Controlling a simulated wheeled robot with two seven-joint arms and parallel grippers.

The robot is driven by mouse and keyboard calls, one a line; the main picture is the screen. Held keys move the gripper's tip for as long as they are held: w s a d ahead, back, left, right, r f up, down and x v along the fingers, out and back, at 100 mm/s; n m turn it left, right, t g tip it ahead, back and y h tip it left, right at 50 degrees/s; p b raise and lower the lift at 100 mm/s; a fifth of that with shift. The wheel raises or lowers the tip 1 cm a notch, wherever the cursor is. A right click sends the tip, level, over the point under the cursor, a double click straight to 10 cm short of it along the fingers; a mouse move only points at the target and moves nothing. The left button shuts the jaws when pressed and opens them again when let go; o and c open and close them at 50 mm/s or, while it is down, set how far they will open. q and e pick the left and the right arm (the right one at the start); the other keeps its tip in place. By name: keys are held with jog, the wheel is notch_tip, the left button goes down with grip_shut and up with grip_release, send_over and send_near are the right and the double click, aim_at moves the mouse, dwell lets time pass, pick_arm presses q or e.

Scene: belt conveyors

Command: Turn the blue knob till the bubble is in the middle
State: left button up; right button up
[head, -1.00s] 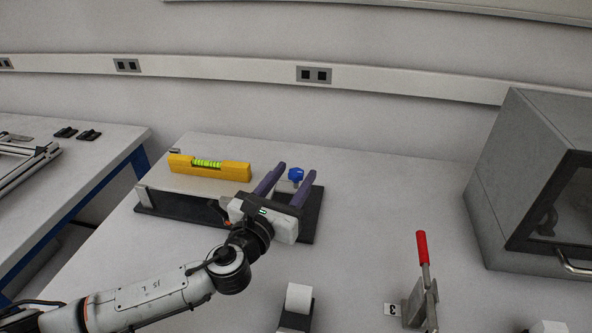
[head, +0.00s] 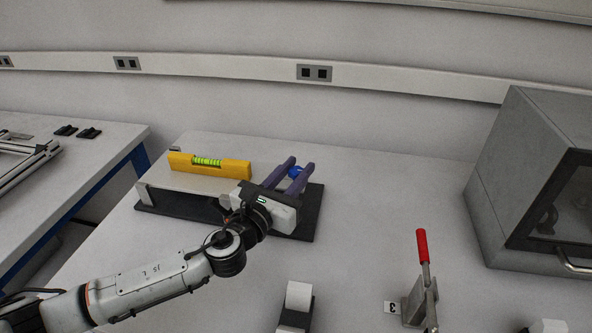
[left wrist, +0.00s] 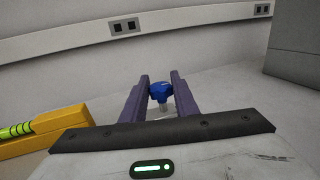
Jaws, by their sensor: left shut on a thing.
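The blue knob (head: 296,172) is at the right end of a plate on a dark base (head: 313,205). In the left wrist view the knob (left wrist: 160,91) sits between my two purple fingers. My left gripper (head: 301,164) is shut on it, and the fingers partly hide it in the head view. A yellow spirit level (head: 235,168) lies along the left part of the plate. Its green vial (head: 207,161) faces up, but the bubble's exact place is too small to tell. Part of the vial (left wrist: 16,131) also shows in the left wrist view. My right gripper is not in view.
A white-topped block (head: 298,296) is at the front. A grey cabinet (head: 520,170) stands on the right. The table between is clear.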

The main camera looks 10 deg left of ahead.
aim_at(296, 170)
pick_arm(q)
jog(key=m+g+h+b, duration=0.1)
jog(key=h, duration=0.1)
jog(key=shift+a+f+m+h, duration=0.1)
jog(key=shift+f+m+h, duration=0.05)
jog(key=shift+m+h, duration=0.2)
jog(key=shift+m+g+h+b, duration=0.5)
jog(key=shift+m+h+b, duration=0.15)
jog(key=shift+h, duration=0.1)
jog(key=shift+m+h, duration=0.3)
jog(key=shift+h, duration=0.1)
jog(key=o, duration=1.1)
jog(key=shift+c, duration=0.2)
notch_tip(296, 170, up, 9)
jog(key=shift+f+p, duration=0.15)
jog(key=shift+p, duration=1.05)
jog(key=shift+r, duration=0.8)
